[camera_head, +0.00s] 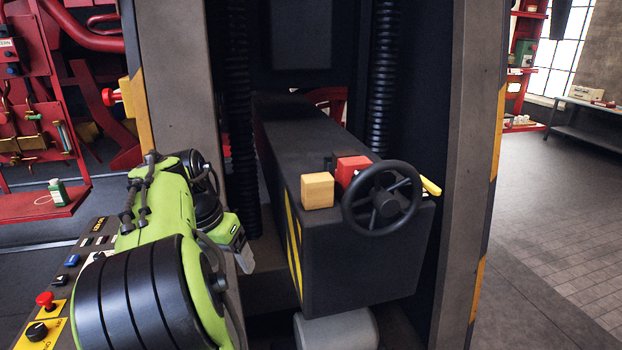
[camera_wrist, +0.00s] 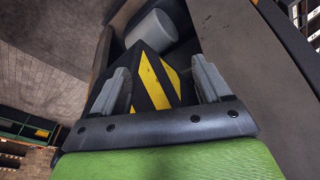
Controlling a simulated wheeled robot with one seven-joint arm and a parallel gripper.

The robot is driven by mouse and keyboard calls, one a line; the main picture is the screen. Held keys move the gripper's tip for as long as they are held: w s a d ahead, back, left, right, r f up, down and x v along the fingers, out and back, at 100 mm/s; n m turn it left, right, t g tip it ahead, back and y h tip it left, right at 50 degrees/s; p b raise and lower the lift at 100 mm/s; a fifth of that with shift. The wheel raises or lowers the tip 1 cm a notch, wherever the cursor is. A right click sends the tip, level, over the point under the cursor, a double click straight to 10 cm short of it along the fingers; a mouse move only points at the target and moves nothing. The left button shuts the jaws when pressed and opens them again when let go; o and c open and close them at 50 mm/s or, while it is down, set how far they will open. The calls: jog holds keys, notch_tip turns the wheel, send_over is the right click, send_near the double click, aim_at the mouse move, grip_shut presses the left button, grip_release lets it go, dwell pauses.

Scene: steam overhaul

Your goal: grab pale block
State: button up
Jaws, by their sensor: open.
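The pale block (camera_head: 317,190), a light tan cube, sits on the near left edge of the dark machine beam's top (camera_head: 300,140). A red block (camera_head: 352,170) stands just right of it, partly behind the black handwheel (camera_head: 383,202). My gripper (camera_head: 245,260) is left of the beam and lower than the pale block, apart from it. In the wrist view my gripper (camera_wrist: 163,88) has its two grey fingers spread, with the beam's yellow-striped side beyond them. No block shows in the wrist view.
A yellow lever (camera_head: 430,186) juts out right of the handwheel. Thick grey frame posts (camera_head: 465,130) stand on both sides of the beam. A control panel with a red button (camera_head: 45,300) is at lower left. A grey cylinder (camera_head: 337,330) is under the beam.

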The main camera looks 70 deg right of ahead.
aim_at(310, 177)
jog(key=d+r+m+g+h+p, duration=0.4)
jog(key=d+r+m+g+p, duration=0.55)
jog(key=d+r+m, duration=0.35)
jog(key=shift+n+g, duration=0.35)
jog(key=shift+n, duration=0.35)
jog(key=x, duration=0.5)
jog(key=d+b+x, duration=0.1)
jog(key=x, duration=0.4)
jog(key=r+x, duration=0.1)
jog(key=x, duration=0.5)
jog(key=shift+w+d+b, duration=0.2)
jog(key=shift+w+b, duration=0.05)
jog(key=shift+b, duration=0.15)
jog(key=shift+w+a, duration=0.1)
jog(key=shift+w, duration=0.05)
jog(key=shift+c, duration=1.3)
jog(key=c, duration=0.9)
jog(key=shift+r, duration=0.1)
